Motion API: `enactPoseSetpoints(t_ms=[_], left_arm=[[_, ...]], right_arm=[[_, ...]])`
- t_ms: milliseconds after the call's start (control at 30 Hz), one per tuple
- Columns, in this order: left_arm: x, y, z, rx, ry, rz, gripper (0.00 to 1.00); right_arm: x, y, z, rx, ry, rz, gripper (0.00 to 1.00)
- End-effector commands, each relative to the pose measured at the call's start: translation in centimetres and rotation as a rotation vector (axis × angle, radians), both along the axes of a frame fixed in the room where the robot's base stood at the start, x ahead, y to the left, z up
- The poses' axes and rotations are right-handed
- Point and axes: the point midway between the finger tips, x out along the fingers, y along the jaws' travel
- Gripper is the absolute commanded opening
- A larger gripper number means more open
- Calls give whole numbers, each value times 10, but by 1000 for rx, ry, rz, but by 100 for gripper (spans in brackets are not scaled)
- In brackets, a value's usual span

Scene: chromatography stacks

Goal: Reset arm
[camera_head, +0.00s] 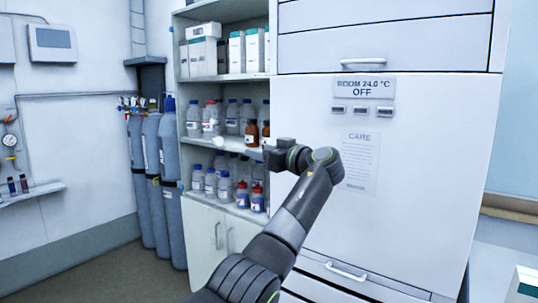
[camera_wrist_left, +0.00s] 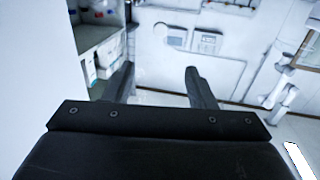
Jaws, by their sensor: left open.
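My left arm (camera_head: 290,220) rises from the bottom of the head view and reaches up in front of a white cabinet. My left gripper (camera_head: 272,157) is at its far end, small and dark, in front of the cabinet's left edge and the shelf. In the left wrist view my left gripper (camera_wrist_left: 161,88) has its two dark fingers wide apart, with nothing between them. My right gripper is in neither view.
The tall white cabinet (camera_head: 310,105) has a display reading "ROOM 24.0 °C OFF". An open shelf unit (camera_head: 225,78) with several bottles stands left of it. Grey gas cylinders (camera_head: 152,190) stand farther left. Bare floor (camera_head: 130,275) shows at lower left.

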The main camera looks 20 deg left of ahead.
Motion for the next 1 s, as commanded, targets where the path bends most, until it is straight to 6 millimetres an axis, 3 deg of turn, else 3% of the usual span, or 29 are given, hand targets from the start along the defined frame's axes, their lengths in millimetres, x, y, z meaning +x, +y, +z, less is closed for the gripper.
enactPoseSetpoints(t_ms=[367,467,567,667,833,1000], left_arm=[[0,2,-1,0,1,0,51],[5,4,-16,0,31,-10,51],[16,11,-58,1,115,-42,51],[29,21,-124,-2,243,-97,51],[34,38,-255,-24,474,-213,51],[14,52,-384,-69,679,-326,51]], right_arm=[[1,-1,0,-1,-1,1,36],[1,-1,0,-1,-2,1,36],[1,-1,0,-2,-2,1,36],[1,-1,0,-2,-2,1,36],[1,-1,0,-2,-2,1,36],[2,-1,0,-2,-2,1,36]])
